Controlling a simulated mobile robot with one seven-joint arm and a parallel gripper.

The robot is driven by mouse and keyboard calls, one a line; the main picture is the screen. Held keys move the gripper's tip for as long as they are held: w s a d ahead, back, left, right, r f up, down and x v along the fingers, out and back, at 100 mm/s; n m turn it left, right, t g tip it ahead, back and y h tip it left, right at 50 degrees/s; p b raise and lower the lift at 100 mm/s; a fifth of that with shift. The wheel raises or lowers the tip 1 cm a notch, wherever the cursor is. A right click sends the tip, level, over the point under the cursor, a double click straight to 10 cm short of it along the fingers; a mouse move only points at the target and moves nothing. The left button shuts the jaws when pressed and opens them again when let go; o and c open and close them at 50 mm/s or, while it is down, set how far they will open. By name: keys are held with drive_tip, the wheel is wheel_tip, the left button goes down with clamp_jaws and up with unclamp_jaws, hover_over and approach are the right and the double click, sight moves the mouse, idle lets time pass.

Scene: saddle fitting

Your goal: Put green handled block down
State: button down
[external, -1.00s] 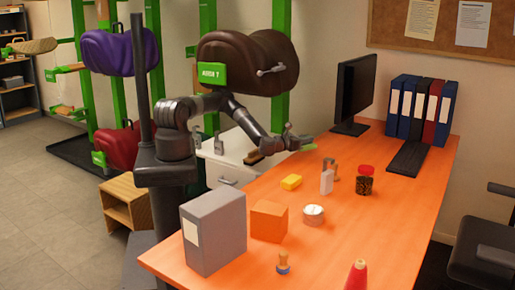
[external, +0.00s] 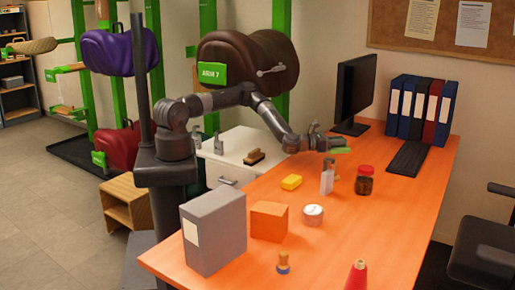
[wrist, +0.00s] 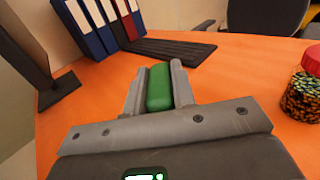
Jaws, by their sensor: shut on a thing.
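The green handled block shows in the wrist view as a rounded green piece (wrist: 159,88) between my two fingers. In the external view it is a small light green shape (external: 341,150) at the end of my arm. My gripper (external: 332,144) is shut on it, over the far part of the orange desk near the monitor's foot. My gripper also shows in the wrist view (wrist: 158,90). The block's underside is hidden, so I cannot tell whether it touches the desk.
On the orange desk (external: 370,220) stand a monitor (external: 355,90), a keyboard (external: 408,158), several binders (external: 420,108), a red-lidded jar (external: 364,181), a pump bottle (external: 327,180), a yellow sponge (external: 291,182) and a tin (external: 313,214). Bare desk lies between the keyboard and the jar.

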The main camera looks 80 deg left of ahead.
drive_tip(key=w+a+f, duration=0.2)
drive_tip(key=a, duration=0.1)
drive_tip(key=w+a+f, duration=0.2)
drive_tip(key=shift+a, duration=0.25)
drive_tip(key=shift+f, duration=2.05)
drive_tip(key=shift+f, duration=0.1)
drive_tip(key=c, duration=1.2)
unclamp_jaws()
drive_tip(key=shift+s, duration=0.15)
drive_tip(key=s, duration=1.1)
drive_tip(key=shift+s, duration=0.35)
